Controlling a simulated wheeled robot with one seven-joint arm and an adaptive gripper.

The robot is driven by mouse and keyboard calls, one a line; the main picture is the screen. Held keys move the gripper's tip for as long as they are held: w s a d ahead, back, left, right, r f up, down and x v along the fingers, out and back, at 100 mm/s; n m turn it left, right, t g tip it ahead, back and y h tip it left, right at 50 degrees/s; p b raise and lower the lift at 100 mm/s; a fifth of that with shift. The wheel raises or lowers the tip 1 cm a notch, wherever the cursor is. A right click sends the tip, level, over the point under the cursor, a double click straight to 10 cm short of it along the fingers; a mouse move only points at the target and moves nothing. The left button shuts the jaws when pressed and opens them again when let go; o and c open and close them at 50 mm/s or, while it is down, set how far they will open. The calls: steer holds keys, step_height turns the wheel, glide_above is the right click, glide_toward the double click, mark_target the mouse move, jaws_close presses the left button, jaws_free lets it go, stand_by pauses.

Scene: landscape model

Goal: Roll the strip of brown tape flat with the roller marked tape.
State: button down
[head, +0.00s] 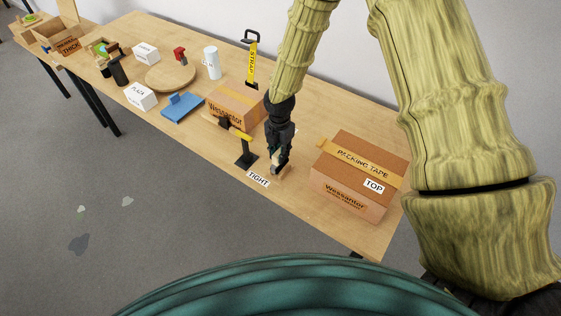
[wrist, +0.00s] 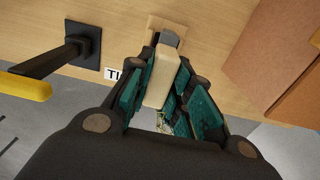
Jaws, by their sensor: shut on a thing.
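A cardboard box (head: 355,192) marked "Wessantor" and "TOP" stands at the right of the bench. A strip of brown tape (head: 362,163) lettered "PACKING TAPE" runs across its top, its left end sticking out at the edge. My gripper (head: 280,165) is left of the box, low over the bench. In the wrist view my gripper (wrist: 160,85) is shut on the cream handle of what looks like the roller (wrist: 162,78). Its dark grey end sits at a small wooden block (wrist: 164,24). I cannot read a mark on it or tell whether it touches the block.
A black post with a yellow bar (head: 243,148) stands just left of my gripper, by a "TIGHT" label (head: 258,179). A smaller box (head: 236,106) is behind it. A yellow "STRAP" tool (head: 252,62) stands at the back. A blue item (head: 183,107) and white boxes lie left.

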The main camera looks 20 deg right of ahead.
steer(key=shift+r+p, duration=1.25)
steer(key=shift+r, duration=0.6)
